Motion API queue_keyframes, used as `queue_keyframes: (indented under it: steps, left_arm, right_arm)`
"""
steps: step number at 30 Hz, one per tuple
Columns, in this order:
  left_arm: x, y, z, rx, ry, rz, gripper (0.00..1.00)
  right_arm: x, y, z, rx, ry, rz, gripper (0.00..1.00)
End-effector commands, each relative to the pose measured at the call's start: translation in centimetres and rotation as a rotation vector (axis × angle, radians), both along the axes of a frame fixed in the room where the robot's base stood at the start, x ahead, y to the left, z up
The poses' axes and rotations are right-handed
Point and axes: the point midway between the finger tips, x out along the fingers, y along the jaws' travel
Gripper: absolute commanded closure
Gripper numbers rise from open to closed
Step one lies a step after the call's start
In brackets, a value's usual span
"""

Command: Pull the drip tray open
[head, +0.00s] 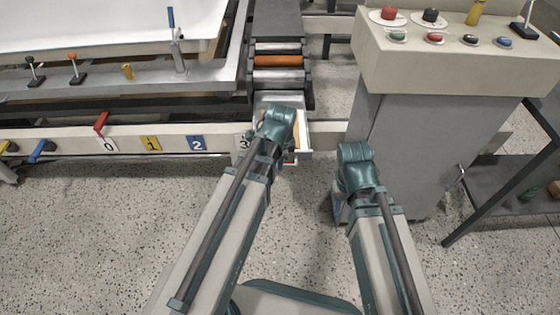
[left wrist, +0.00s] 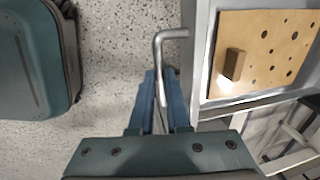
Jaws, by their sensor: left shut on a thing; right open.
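The drip tray (head: 308,142) sticks out at the front of the frame, below the rollers, partly hidden behind my left wrist. In the left wrist view its pale grey wall (left wrist: 198,60) runs along a tan perforated board (left wrist: 285,55) with a small wooden block (left wrist: 234,64) on it. A bent grey metal handle (left wrist: 172,34) stands out from the tray. My left gripper (left wrist: 160,78) has its blue fingers shut on this handle; the head view hides its fingertips. My right gripper (head: 340,205) is open and empty, low beside the grey cabinet, its fingers partly hidden by the wrist.
The grey cabinet (head: 420,150) with coloured buttons on top stands close on the right. A front beam (head: 170,130) with numbered plates and a red lever (head: 101,122) runs left. The speckled floor (head: 110,230) before it is clear. A dark shelf stands far right.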

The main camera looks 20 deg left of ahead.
Motion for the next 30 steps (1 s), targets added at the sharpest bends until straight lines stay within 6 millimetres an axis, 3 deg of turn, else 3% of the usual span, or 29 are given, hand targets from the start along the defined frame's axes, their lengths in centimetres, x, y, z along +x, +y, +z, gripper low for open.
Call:
queue_keyframes:
  steps: [5,6,11,23,30]
  left_arm:
    - [0.0,0.0,0.0,0.0,0.0,0.0,1.0]
    - [0.0,0.0,0.0,0.0,0.0,0.0,0.84]
    - [0.0,0.0,0.0,0.0,-0.001,0.0,0.55]
    - [0.0,0.0,0.3,0.0,0.0,0.0,0.55]
    - [-0.3,-0.1,2.1,0.0,0.0,0.0,0.55]
  right_arm:
    - [0.0,0.0,0.0,0.0,0.0,0.0,0.5]
    - [0.0,0.0,0.0,0.0,0.0,0.0,0.5]
    - [0.0,0.0,0.0,0.0,0.0,0.0,0.5]
    - [0.0,0.0,0.3,0.0,0.0,0.0,0.5]
    - [0.0,0.0,2.1,0.001,0.001,-0.002,0.5]
